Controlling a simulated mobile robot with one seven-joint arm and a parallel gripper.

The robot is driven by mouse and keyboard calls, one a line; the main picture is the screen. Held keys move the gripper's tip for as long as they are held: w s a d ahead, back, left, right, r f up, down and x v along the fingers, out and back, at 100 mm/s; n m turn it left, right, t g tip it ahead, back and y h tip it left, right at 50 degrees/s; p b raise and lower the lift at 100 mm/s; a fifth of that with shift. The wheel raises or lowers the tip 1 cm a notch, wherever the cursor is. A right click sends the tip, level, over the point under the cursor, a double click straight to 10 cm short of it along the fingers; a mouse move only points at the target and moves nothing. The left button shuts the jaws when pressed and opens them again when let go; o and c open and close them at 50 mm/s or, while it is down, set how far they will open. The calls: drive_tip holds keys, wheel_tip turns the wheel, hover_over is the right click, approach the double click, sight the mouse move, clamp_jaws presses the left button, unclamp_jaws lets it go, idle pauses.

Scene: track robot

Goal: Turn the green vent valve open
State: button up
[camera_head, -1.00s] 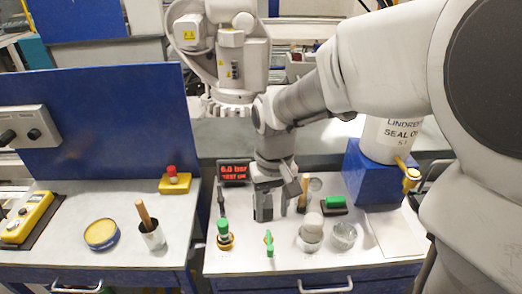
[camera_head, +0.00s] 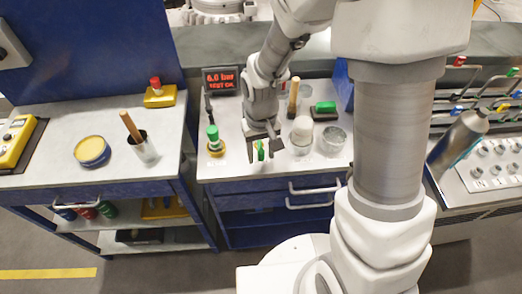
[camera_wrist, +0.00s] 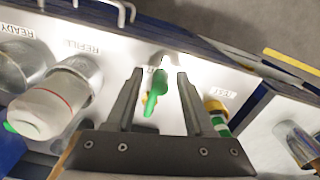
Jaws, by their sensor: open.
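The green vent valve is a slim green lever (camera_wrist: 155,92) on a brass-coloured stem, set on the white bench top. In the head view the green lever (camera_head: 260,150) is partly hidden by my gripper. My gripper (camera_head: 264,142) is open and points down at it. In the wrist view the lever lies between the two fingers of my gripper (camera_wrist: 160,76), with a gap on each side. I cannot tell how far the fingertips reach down beside it.
A red-lettered display (camera_head: 221,79) reads 6.0 bar. A wooden-handled tool (camera_head: 293,97) stands behind.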

clamp_jaws()
idle(1.4)
